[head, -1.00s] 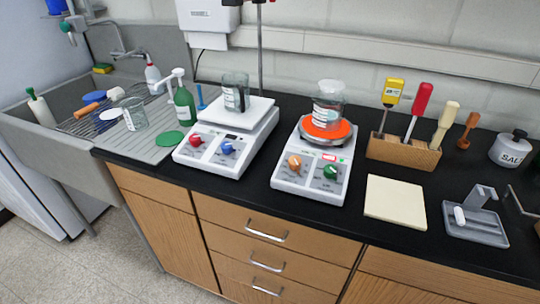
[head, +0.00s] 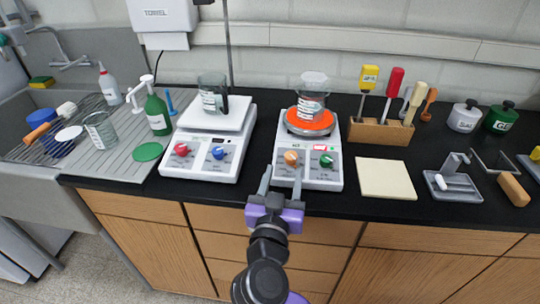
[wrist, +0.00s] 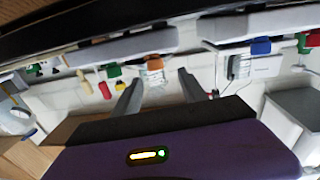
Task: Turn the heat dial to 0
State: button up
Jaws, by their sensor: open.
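The right hot plate (head: 310,180) has an orange, glowing-looking top (head: 309,122) with a beaker (head: 311,97) on it. Its front carries an orange dial (head: 291,158) at left and a green dial (head: 326,161) at right, with a small red display above the green one. The dial labels are too small to read. My gripper (head: 281,181) is open and empty, in front of this panel and below the orange dial. In the wrist view, which looks upside down, the orange dial (wrist: 153,63) lies beyond and between the open fingers (wrist: 160,82), with the green dial (wrist: 113,70) to the left.
The left hot plate (head: 207,140) has red and blue dials and carries a beaker. A cream pad (head: 386,179) and a wooden block (head: 381,131) with tools are to the right. A green bottle (head: 157,115) stands at left by the sink. The bench's front edge is below my fingers.

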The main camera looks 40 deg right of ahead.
aim_at(290, 159)
jog(key=shift+s+d+m, duration=0.15)
jog(key=shift+s+m, duration=0.15)
jog(key=shift+m, duration=0.1)
jog(key=p+x, duration=0.2)
jog(key=x, duration=0.4)
jog(key=shift+d, duration=0.15)
jog(key=shift+x, duration=0.75)
jog(key=shift+f, duration=0.15)
grip_shut()
